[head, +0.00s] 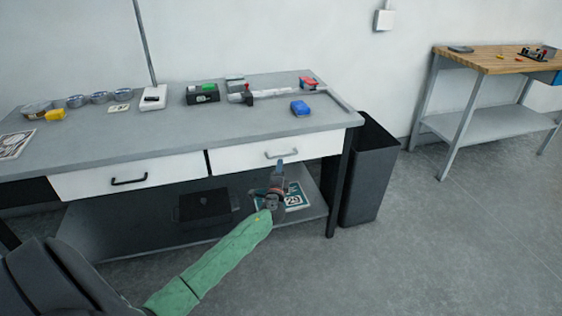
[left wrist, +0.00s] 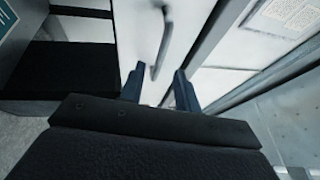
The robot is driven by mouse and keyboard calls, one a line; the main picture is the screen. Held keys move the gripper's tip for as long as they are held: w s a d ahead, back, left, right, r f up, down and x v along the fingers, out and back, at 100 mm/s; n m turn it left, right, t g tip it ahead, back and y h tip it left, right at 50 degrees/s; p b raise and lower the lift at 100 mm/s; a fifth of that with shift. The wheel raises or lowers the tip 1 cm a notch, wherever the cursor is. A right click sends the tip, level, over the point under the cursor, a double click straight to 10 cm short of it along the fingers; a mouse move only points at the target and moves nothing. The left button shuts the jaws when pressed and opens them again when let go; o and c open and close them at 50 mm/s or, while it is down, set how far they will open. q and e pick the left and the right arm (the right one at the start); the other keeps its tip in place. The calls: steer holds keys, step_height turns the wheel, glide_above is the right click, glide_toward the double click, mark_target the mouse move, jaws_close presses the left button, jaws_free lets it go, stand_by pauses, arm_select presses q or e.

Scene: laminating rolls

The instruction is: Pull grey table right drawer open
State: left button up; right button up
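The grey table (head: 130,149) stands against the wall, with two white drawers under its top. The right drawer (head: 240,160) has a light grey handle (head: 282,154) and looks shut. My left gripper (head: 279,168) is just below and in front of that handle. In the left wrist view the handle (left wrist: 162,45) lies ahead of the two dark fingers of the gripper (left wrist: 160,90). The fingers are apart with nothing between them. They look short of the handle. My right gripper is in neither view.
The left drawer (head: 100,181) has a black handle. A dark box (head: 203,206) and a numbered sign (head: 296,197) are on the lower shelf. A dark bin (head: 370,172) stands right of the table. A wooden-topped bench (head: 500,62) is further right. Floor in front is clear.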

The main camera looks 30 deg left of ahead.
arm_select(q)
steer(key=x, duration=0.5)
steer(key=shift+a, duration=0.1)
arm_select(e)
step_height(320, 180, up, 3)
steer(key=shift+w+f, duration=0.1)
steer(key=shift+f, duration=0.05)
arm_select(q)
jaws_close()
